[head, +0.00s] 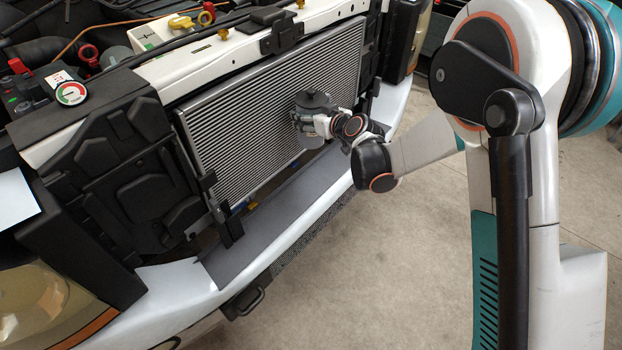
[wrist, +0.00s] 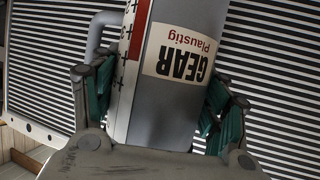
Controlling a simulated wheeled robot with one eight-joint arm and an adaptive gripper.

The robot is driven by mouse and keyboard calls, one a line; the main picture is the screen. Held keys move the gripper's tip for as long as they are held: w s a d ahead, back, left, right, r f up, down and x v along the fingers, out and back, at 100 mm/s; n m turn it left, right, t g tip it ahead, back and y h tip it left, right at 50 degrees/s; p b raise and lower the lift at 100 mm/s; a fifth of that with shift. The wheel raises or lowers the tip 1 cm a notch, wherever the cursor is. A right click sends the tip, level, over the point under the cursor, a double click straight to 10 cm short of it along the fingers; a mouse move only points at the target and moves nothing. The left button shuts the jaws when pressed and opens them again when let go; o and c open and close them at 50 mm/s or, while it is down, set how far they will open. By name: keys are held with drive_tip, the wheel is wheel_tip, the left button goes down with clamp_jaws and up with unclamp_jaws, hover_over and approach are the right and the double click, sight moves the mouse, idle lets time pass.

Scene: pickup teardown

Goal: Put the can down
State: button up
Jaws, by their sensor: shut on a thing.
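The can is a grey cylinder with a white label reading "GEAR Plaustig" and a red-and-white scale strip; it fills the middle of the wrist view (wrist: 160,105). The label appears upside down there. My gripper (wrist: 165,105) has its green-padded fingers on both sides of the can and is shut on it. In the head view the can (head: 314,104) shows small and dark, in front of the radiator (head: 250,110), with my gripper (head: 318,124) at it. The can's lower end is hidden behind the gripper in the wrist view.
A dark flat ledge (head: 275,215) runs below the radiator, behind the pale bumper (head: 180,295). A black housing (head: 125,180) stands left of the radiator. Engine parts and a round gauge (head: 71,93) lie at the upper left. Open floor (head: 400,270) lies in front.

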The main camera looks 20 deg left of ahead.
wheel_tip(320, 180, down, 20)
drive_tip(key=b, duration=0.6)
drive_tip(key=shift+r+b, duration=0.2)
drive_tip(key=shift+b, duration=0.2)
drive_tip(key=shift+f, duration=0.1)
drive_tip(key=o, duration=1.5)
